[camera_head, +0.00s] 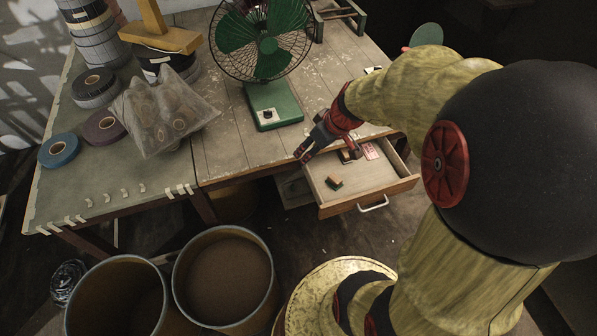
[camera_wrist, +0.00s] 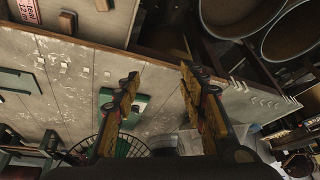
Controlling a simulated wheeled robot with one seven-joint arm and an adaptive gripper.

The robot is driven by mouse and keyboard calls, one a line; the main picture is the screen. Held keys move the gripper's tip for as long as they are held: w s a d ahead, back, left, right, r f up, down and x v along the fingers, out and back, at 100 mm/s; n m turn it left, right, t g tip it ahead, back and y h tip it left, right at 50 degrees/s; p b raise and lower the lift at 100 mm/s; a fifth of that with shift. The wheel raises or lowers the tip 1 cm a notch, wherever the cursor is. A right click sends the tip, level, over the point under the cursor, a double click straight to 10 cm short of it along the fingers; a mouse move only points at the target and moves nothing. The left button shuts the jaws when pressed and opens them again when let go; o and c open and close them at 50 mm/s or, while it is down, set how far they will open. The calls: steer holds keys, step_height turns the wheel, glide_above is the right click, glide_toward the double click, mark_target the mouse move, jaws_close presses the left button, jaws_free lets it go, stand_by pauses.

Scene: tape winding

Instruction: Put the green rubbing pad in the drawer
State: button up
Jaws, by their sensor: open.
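The drawer (camera_head: 378,187) stands pulled out below the table's front edge. A small block (camera_head: 334,182), dark with orange-brown and a hint of green, lies on its floor near the front. It may be the green rubbing pad, but it is too small to be sure. My gripper (camera_head: 325,151) is above the table edge at the drawer's back left. The wrist view shows my gripper (camera_wrist: 159,76) with its two fingers wide apart and nothing between them. The drawer (camera_wrist: 88,22) is at the top left there, with a brown block (camera_wrist: 67,22) in it.
A red and white card (camera_head: 370,151) lies at the drawer's back. A green fan (camera_head: 267,100) stands on the table behind my gripper. A clear bag (camera_head: 165,112) and tape rolls (camera_head: 58,151) are to the left. Two round bins (camera_head: 222,278) stand on the floor.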

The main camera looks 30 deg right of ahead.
steer(key=s+a+r+m+t+h, duration=0.1)
steer(key=s+a+r+m, duration=0.1)
steer(key=s+a+r, duration=1.1)
steer(key=shift+a+r, duration=0.6)
steer(key=shift+r, duration=0.35)
steer(key=shift+s, duration=0.1)
steer(key=shift+c, duration=0.7)
